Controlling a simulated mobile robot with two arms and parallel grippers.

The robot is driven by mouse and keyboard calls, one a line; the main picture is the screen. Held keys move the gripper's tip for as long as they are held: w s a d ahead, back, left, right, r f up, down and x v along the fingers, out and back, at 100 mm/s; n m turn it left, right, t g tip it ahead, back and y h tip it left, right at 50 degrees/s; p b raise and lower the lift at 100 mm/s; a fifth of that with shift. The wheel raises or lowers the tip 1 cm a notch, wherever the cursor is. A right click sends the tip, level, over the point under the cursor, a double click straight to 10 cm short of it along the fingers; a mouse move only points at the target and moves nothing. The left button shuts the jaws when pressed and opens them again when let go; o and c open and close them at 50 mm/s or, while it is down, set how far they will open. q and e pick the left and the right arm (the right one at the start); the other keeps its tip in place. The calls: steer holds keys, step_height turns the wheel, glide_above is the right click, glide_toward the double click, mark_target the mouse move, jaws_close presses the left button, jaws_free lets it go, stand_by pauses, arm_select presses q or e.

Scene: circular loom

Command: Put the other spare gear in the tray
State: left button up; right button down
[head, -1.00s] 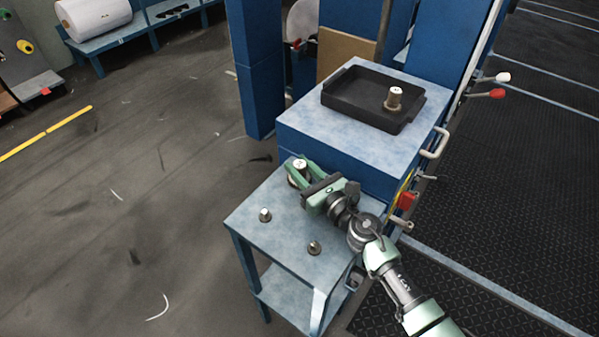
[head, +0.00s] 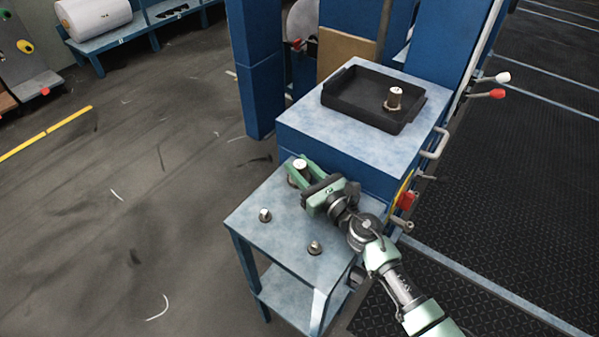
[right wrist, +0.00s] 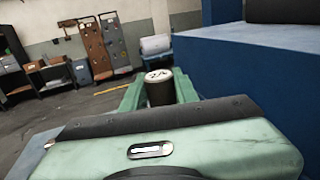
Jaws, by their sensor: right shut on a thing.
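My right gripper (head: 299,172) is over the far part of the small blue-grey table (head: 278,248). Its green fingers are shut on a metal gear (head: 299,166) with a pale marked top. The gear also shows upright between the fingers in the right wrist view (right wrist: 159,88); its lower end is hidden. The black tray (head: 345,104) lies on the higher blue cabinet, beyond my right gripper. Another gear (head: 394,98) stands upright in the tray's right part. My left gripper is not in view.
Two small metal pieces stand on the small table, one at its left (head: 265,215) and one nearer the front (head: 314,248). The blue cabinet (head: 300,130) rises as a step behind the table. Levers and a handle (head: 434,142) stick out at its right side.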

mark_target(300, 164)
steer(key=shift+r, duration=0.2)
stand_by(0.5)
steer(key=shift+r+p, duration=2.1)
steer(key=shift+f, duration=0.1)
